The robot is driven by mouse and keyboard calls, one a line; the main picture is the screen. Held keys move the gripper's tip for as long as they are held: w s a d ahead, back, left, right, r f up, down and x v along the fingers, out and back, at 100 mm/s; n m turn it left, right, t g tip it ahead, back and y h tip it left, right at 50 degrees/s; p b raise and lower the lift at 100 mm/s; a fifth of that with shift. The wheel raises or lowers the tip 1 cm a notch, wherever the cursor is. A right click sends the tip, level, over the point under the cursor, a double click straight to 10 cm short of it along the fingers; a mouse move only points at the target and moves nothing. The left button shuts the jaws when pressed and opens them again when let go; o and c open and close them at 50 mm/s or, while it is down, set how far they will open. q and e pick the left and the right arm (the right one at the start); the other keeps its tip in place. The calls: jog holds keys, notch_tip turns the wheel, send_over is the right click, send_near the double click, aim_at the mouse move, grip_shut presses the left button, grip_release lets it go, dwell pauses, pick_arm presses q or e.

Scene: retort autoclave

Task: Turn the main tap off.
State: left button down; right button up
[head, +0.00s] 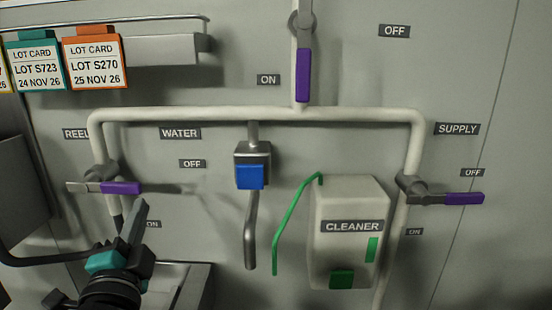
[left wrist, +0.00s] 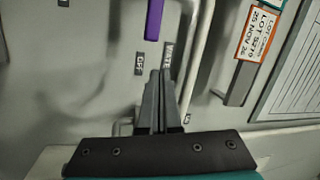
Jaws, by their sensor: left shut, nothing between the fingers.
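Three purple-handled taps show in the head view. The top tap's lever (head: 303,75) hangs straight down from the central pipe, beside an ON label (head: 268,80); its OFF label (head: 394,31) is to the right. No name label for it shows. The reel tap's lever (head: 121,188) and the supply tap's lever (head: 463,199) both point right, below their OFF labels. My left gripper (head: 139,207) is shut and empty, just below the reel lever and apart from the top tap. In the left wrist view its closed fingers (left wrist: 160,75) point toward the reel lever (left wrist: 154,20).
White pipes (head: 270,114) run across the wall. A blue-fronted water dispenser (head: 250,177) with a spout and a cleaner box (head: 345,260) with a green tube stand out from it. Lot cards (head: 94,62) hang at upper left. The wall right of the top lever is clear.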

pick_arm(q)
jog(key=s+d+r+n+g+h, duration=0.35)
jog(key=d+r+n+h, duration=0.45)
jog(key=r+n+h, duration=0.45)
jog(key=s+d+r+n+g+h, duration=0.2)
jog(key=d+r+n+g+h, duration=0.45)
jog(key=n+h, duration=0.8)
jog(key=w+a+r+m+t+y, duration=0.1)
jog(key=w+m+y, duration=0.4)
jog(key=y, duration=0.5)
jog(key=shift+w+a+r+t, duration=0.25)
jog(key=shift+a+r+t, duration=0.1)
jog(key=shift+a+t, duration=0.7)
jog(key=shift+a, duration=0.1)
